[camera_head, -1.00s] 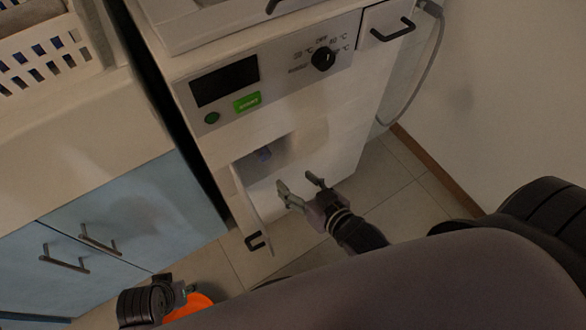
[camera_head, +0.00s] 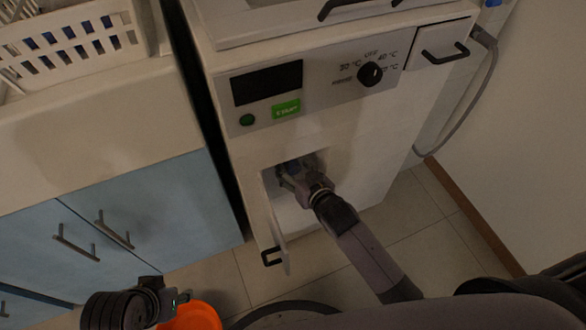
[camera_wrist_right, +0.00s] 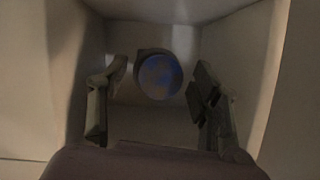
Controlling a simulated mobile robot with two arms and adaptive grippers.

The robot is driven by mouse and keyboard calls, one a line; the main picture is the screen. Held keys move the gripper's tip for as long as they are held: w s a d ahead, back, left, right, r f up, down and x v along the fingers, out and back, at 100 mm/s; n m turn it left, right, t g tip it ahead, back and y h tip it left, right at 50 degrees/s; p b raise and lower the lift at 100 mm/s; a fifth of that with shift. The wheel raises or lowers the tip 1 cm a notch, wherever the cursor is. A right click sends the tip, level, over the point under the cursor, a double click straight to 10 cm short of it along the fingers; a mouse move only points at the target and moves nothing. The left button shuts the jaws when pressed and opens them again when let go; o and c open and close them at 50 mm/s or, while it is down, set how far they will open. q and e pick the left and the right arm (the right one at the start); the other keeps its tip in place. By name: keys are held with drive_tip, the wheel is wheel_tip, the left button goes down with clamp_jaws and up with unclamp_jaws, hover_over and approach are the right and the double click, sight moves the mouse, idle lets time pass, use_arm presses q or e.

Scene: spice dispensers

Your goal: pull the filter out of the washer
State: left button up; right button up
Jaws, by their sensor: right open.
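The washer (camera_head: 345,140) is a white machine with a small open compartment low on its front. Its hatch door (camera_head: 275,225) hangs open to the left, with a black handle. The filter (camera_wrist_right: 158,76) is a round, bluish knob at the back of the compartment in the right wrist view. A bit of its blue shows in the head view (camera_head: 293,166). My right gripper (camera_head: 297,170) is open and reaches into the compartment. In the right wrist view its fingers (camera_wrist_right: 155,88) stand on either side of the filter, with visible gaps. My left gripper (camera_head: 172,297) is low at the left, jaws unclear.
An orange container (camera_head: 192,317) is beside my left gripper near the floor. Blue cabinets (camera_head: 170,215) with bar handles stand left of the washer, and a white basket (camera_head: 70,40) sits above. A wall (camera_head: 530,150) and a grey hose (camera_head: 470,105) are at the right.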

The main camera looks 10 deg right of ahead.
drive_tip(key=shift+w+a+f, duration=0.15)
drive_tip(key=shift+w+f, duration=0.05)
drive_tip(key=shift+w, duration=0.35)
drive_tip(key=shift+c, duration=0.5)
clamp_jaws()
idle(0.5)
